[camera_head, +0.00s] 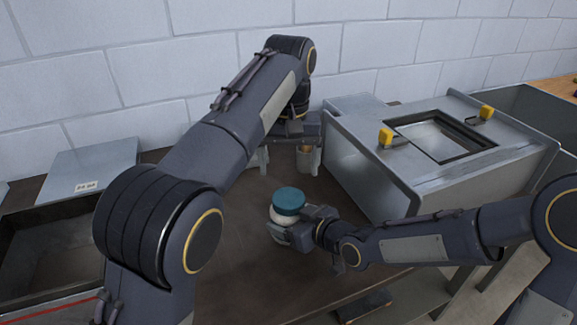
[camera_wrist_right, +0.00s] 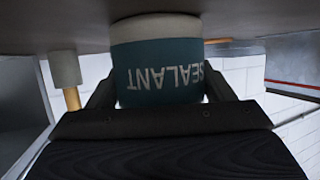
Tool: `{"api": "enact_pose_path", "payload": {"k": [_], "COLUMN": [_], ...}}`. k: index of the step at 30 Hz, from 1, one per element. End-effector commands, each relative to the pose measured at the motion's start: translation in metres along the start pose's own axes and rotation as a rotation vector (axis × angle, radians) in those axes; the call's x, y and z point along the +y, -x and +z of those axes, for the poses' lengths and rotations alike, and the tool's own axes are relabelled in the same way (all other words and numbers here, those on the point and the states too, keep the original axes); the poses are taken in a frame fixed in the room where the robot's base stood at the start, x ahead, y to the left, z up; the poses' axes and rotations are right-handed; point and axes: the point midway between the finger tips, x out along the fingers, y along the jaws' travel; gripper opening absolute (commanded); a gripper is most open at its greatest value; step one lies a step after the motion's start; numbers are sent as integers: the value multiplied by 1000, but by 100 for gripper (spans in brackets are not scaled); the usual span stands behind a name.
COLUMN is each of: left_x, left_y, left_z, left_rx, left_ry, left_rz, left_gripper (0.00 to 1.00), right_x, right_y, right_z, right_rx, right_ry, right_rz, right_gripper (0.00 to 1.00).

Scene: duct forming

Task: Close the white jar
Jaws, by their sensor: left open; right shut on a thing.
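The jar (camera_head: 288,202) stands on the dark table, with a smooth teal top above a white body. In the right wrist view, which is upside down, its teal part (camera_wrist_right: 165,73) reads SEALANT, with white below it. Whether the teal top is fully seated cannot be told. My left gripper (camera_head: 287,152) is open behind the jar, apart from it, at a small pale cup (camera_head: 308,160). A wooden handle (camera_wrist_right: 72,98) stands in this cup.
A large grey metal box (camera_head: 350,160) with yellow clips stands at the back right. A grey open bin (camera_head: 50,235) and a flat metal panel (camera_head: 95,165) lie at the left. The table in front of the jar is bare. A white block wall closes off the back.

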Motion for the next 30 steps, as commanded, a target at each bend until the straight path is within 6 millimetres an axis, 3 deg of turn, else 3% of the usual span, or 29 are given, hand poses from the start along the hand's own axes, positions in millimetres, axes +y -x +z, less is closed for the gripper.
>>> {"api": "enact_pose_path", "payload": {"k": [8, 21, 30], "left_x": [0, 0, 0], "left_y": [-11, -72, -81], "left_z": [0, 0, 0], "left_rx": [-2, 0, 1], "left_ry": [-1, -1, -1], "left_rz": [-1, -1, 1], "left_gripper": [83, 83, 83], "right_x": [0, 0, 0], "right_y": [0, 0, 0], "right_z": [0, 0, 0], "right_rx": [0, 0, 0], "right_ry": [-1, -1, -1], "right_rz": [0, 0, 0], "right_gripper": [11, 11, 11]}}
